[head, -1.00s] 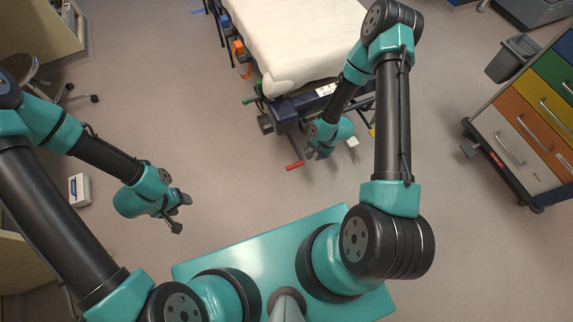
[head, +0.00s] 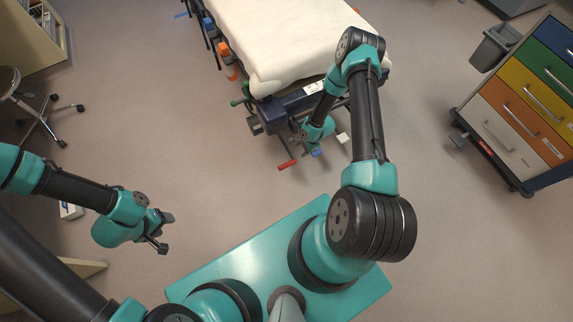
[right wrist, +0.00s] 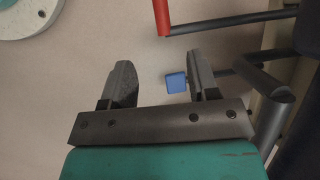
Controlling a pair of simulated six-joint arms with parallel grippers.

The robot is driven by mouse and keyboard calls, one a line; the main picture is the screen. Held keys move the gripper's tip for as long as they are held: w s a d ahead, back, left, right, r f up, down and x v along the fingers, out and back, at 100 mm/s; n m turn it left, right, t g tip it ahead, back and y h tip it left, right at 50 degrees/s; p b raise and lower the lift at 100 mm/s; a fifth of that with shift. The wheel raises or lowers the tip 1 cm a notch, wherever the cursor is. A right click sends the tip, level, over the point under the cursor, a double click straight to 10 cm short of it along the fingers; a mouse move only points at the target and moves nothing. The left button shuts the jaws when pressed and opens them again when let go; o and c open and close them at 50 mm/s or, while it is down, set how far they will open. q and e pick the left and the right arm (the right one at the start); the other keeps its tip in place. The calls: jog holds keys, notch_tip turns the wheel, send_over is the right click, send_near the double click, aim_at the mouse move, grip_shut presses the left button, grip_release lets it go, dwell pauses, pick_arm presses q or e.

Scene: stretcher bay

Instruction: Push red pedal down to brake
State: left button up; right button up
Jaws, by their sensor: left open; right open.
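The red pedal (head: 287,165) sticks out on a dark bar low at the foot end of the stretcher (head: 305,35). In the right wrist view the red pedal (right wrist: 162,16) is at the top, beyond my right gripper and apart from it. My right gripper (right wrist: 161,82) is open and empty. A blue pedal (right wrist: 176,82) shows between its fingers in that view, lower down than the fingers or at their level; I cannot tell which. My left gripper (head: 165,232) is open and empty over bare floor, left of the stretcher.
A drawer cart (head: 530,110) with a grey bin (head: 493,48) stands at right. A wheeled stool (head: 35,105) and a cabinet (head: 35,35) are at left. A small white box (head: 70,210) lies on the floor, partly hidden. Floor before the stretcher is clear.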

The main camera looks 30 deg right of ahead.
aim_at(287, 164)
jog(key=x, duration=1.7)
jog(key=shift+a+f, duration=0.1)
jog(key=shift+f, duration=0.05)
jog(key=shift+c, duration=0.5)
grip_shut()
